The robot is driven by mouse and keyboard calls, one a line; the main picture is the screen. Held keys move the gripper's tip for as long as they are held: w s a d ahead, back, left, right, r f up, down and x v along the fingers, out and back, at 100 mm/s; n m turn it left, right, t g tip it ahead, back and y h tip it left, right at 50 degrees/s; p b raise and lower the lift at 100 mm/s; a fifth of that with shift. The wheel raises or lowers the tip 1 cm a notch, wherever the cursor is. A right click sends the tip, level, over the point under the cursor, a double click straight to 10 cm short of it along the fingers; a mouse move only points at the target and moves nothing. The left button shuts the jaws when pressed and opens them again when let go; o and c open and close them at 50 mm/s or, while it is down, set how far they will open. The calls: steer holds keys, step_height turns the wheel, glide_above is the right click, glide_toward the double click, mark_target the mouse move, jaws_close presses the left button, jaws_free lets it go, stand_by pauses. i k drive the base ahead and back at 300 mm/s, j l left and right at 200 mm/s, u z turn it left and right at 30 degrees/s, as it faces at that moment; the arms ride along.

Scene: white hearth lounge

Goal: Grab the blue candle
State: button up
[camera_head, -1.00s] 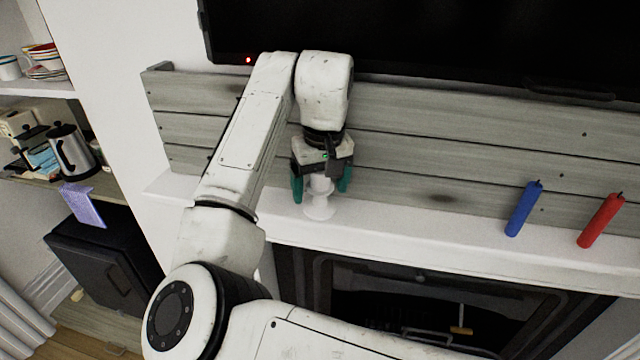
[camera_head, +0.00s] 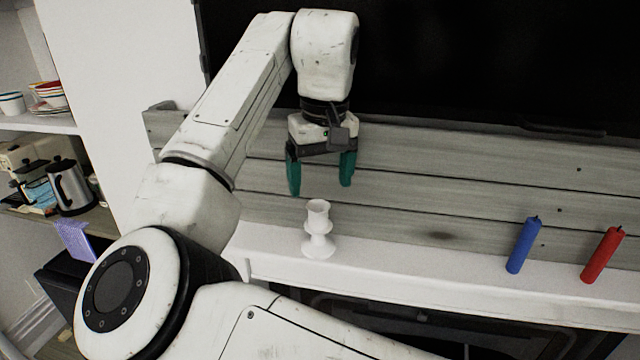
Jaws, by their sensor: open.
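The blue candle (camera_head: 523,246) stands upright on the white mantel, in the right part of the head view. My gripper (camera_head: 321,182) is open and empty, with its green fingers pointing down. It is well to the left of the blue candle. A white candle holder (camera_head: 318,230) stands on the mantel just below my fingertips, apart from them.
A red candle (camera_head: 603,255) stands to the right of the blue candle. The white mantel (camera_head: 420,268) is clear between the holder and the blue candle. Grey wood planks (camera_head: 440,165) and a black screen (camera_head: 460,60) are behind. A kettle (camera_head: 70,187) is at far left.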

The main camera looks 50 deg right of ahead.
mark_target(532, 226)
steer(key=k, duration=1)
